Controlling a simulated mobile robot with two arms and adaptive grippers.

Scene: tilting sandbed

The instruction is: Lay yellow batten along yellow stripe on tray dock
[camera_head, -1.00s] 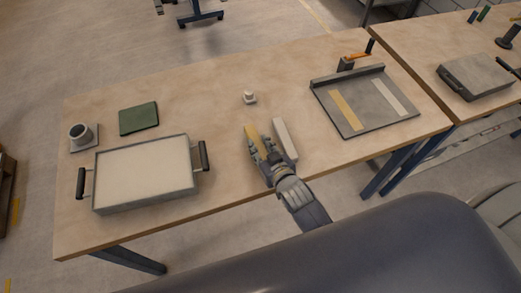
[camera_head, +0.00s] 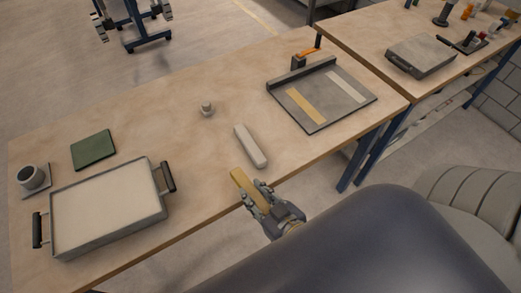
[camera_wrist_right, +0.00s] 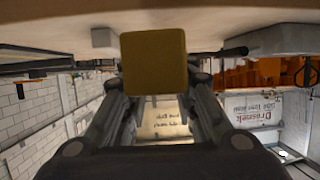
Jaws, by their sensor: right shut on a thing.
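The yellow batten (camera_head: 239,178) is in my right gripper (camera_head: 257,196), which is shut on it near the table's front edge. In the right wrist view the batten's yellow end (camera_wrist_right: 155,65) shows between the fingers. The tray dock (camera_head: 320,118) is a grey plate with a raised back edge at the table's right end. It bears a yellow stripe (camera_head: 306,106) and a pale stripe (camera_head: 346,86), both bare. A pale batten (camera_head: 250,146) lies on the table beyond my right gripper. My left gripper is not in view.
A sand-filled tray (camera_head: 108,250) with dark handles stands at the table's left. A green pad (camera_head: 93,150), a grey cup (camera_head: 32,177) and a small knob-like piece (camera_head: 207,108) lie around it. The table between pale batten and dock is clear. A second table (camera_head: 370,42) adjoins at right.

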